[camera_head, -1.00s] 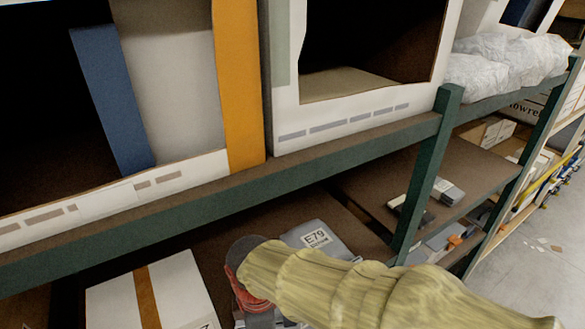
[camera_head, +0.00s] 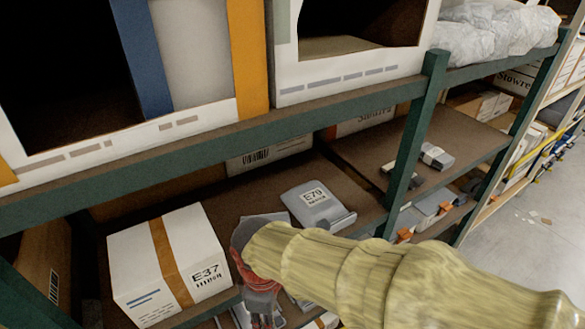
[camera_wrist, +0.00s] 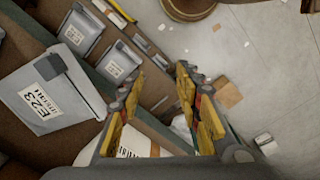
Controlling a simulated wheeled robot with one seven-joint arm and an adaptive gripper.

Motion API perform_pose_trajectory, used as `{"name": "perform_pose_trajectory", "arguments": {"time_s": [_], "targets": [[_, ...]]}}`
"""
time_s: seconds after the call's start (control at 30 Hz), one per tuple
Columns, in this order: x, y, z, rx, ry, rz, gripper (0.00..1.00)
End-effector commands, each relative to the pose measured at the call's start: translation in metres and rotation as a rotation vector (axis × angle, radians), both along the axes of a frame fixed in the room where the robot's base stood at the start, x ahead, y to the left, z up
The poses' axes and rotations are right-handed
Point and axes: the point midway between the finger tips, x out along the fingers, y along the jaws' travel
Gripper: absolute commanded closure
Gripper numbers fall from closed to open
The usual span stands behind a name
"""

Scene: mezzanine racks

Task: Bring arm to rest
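My arm, in a yellow ribbed sleeve, reaches in from the lower right of the head view. It ends at my gripper (camera_head: 258,285), which hangs in front of the lower shelf, right of the white box marked E37 (camera_head: 160,262). In the wrist view my gripper (camera_wrist: 165,108) shows two yellow-padded fingers spread apart with nothing between them. Past them lie the floor, shelf edges and part of a labelled package. In the head view the fingertips are partly hidden and cannot be made out clearly.
A grey E79 package (camera_head: 318,205) lies on the shelf behind my gripper. A grey E23 package (camera_wrist: 50,98) shows in the wrist view. Open floor (camera_head: 520,220) lies at right.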

Motion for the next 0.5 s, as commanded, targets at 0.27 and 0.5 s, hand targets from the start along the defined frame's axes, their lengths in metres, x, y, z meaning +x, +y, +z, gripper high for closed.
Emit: {"name": "perform_pose_trajectory", "arguments": {"time_s": [0.27, 0.5], "targets": [[-0.008, -0.038, -0.004, 0.050, -0.045, -0.374, 0.65], [-0.007, -0.098, -0.022, 0.144, -0.120, -0.766, 0.65]]}}
